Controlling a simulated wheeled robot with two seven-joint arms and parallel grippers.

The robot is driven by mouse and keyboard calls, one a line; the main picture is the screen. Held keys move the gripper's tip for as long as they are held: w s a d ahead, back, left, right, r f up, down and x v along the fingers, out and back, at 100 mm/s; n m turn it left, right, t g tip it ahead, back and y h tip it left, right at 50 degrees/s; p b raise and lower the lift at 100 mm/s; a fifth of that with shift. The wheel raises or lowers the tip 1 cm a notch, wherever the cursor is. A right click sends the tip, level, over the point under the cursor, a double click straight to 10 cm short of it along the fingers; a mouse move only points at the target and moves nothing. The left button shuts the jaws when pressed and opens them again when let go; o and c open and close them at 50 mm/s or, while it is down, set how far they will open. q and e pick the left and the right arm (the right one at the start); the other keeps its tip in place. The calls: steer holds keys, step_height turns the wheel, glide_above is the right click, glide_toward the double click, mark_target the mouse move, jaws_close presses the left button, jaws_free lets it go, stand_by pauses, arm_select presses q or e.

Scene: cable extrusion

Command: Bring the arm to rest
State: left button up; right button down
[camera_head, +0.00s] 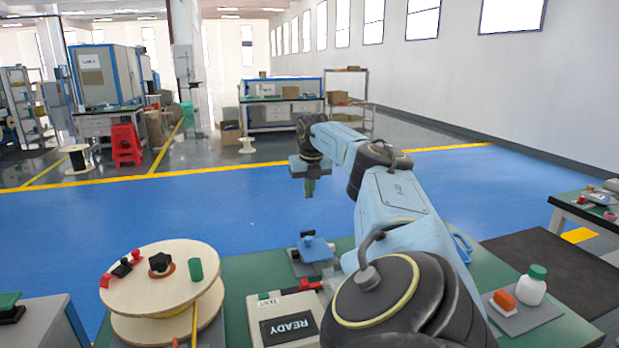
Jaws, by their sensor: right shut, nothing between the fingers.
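My right arm reaches forward from the bottom right over the green table (240,268). Its gripper (310,194) hangs fingers down, raised above the table's far edge. It is shut and holds nothing. My left gripper is not in view. Below the right gripper, a small blue device (315,250) sits on a grey plate on the table, apart from it.
A wooden spool (155,290) with a black knob stands at left. A READY box (288,328) lies near my arm. A white bottle (532,286) and an orange piece (503,299) rest on a grey mat at right. Blue floor beyond is clear.

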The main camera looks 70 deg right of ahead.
steer(key=shift+s+a+r, duration=0.1)
steer(key=shift+a+r, duration=0.05)
steer(key=shift+r, duration=0.5)
steer(key=shift+s+a+r, duration=0.1)
steer(key=shift+r, duration=0.5)
steer(key=shift+p, duration=0.3)
